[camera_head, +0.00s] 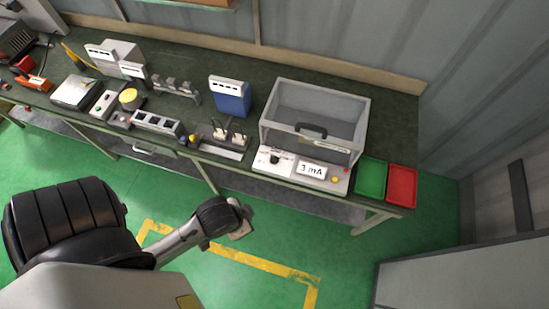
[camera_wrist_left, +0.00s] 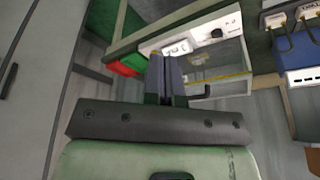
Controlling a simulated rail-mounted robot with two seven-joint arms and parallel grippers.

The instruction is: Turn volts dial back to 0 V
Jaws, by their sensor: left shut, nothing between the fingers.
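The tester (camera_head: 310,170) is a clear-walled box with a white front panel at the right end of the bench. A black dial (camera_head: 274,160) sits at the left of its panel; its pointer setting is too small to read. The display (camera_head: 311,170) beside it reads "3 mA". In the left wrist view the dial (camera_wrist_left: 217,33) and display (camera_wrist_left: 177,48) show beyond the fingers. My left gripper (camera_wrist_left: 168,78) is shut and empty, apart from the panel; in the head view it (camera_head: 242,228) is in front of and below the bench. My right gripper is out of view.
A green bin (camera_head: 370,179) and a red bin (camera_head: 402,185) stand right of the tester. A blue unit (camera_head: 232,98) and a small stand with connectors (camera_head: 225,140) are to its left. The green floor before the bench is clear.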

